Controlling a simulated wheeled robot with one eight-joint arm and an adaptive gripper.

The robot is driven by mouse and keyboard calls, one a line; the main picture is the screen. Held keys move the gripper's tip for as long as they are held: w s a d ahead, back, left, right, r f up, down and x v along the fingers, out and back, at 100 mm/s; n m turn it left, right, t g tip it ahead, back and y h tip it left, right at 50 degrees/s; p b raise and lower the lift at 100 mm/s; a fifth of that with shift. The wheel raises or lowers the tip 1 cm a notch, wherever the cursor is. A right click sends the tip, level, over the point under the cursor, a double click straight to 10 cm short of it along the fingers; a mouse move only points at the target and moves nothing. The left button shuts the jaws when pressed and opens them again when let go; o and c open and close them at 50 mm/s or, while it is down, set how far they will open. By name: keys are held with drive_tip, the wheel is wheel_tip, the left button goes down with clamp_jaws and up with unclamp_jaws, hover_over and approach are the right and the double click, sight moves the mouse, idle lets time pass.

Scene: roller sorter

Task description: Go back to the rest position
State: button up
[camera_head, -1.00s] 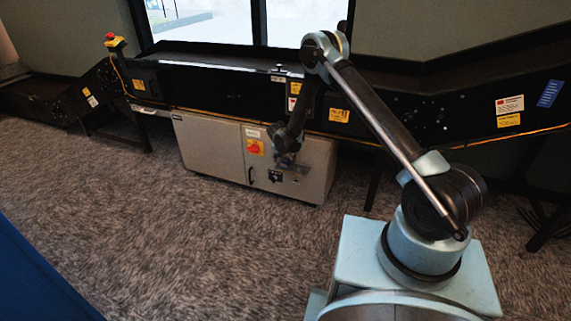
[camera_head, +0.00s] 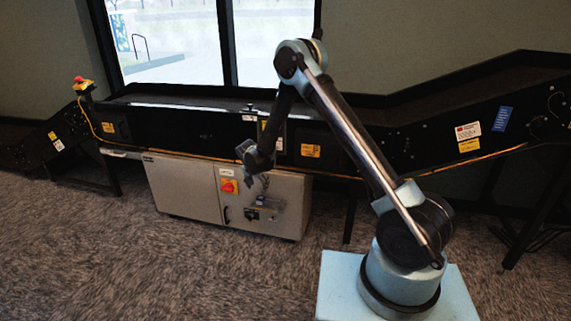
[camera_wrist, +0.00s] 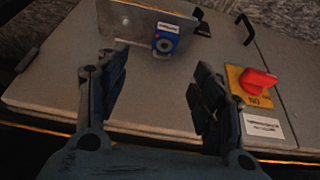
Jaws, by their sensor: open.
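My gripper (camera_wrist: 158,92) is open and empty in the wrist view, its two dark fingers spread apart over the face of a grey control cabinet (camera_wrist: 50,75). In the head view my gripper (camera_head: 264,184) hangs from my bent arm in front of the cabinet (camera_head: 185,190), and its fingers are small and hard to make out there. No object is between the fingers.
A black conveyor (camera_head: 180,128) runs behind the cabinet and rises at the right. The cabinet has a red rotary switch (camera_head: 229,186), also in the wrist view (camera_wrist: 258,81), and a blue switch (camera_wrist: 165,38). A red emergency button (camera_head: 79,79) stands at left. Carpet (camera_head: 90,260) in front is clear.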

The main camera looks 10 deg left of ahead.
drive_tip(key=w+d+r, duration=0.1)
drive_tip(key=d+r, duration=1.5)
drive_tip(key=r, duration=0.1)
drive_tip(key=s+d+r+g, duration=0.1)
drive_tip(key=s+d+r, duration=0.4)
drive_tip(key=d, duration=0.4)
drive_tip(key=s+d+r, duration=0.3)
drive_tip(key=d+r, duration=0.4)
drive_tip(key=d, duration=0.2)
drive_tip(key=s+d+r, duration=0.3)
drive_tip(key=s+d, duration=1.1)
drive_tip(key=s, duration=0.1)
drive_tip(key=s+d+f, duration=0.2)
drive_tip(key=s+f, duration=0.1)
drive_tip(key=s, duration=0.4)
drive_tip(key=s+d+f+n+g, duration=0.1)
drive_tip(key=s+d+f, duration=0.2)
drive_tip(key=s, duration=0.5)
drive_tip(key=shift+s+d, duration=0.2)
drive_tip(key=shift+s, duration=0.05)
drive_tip(key=shift+f, duration=0.1)
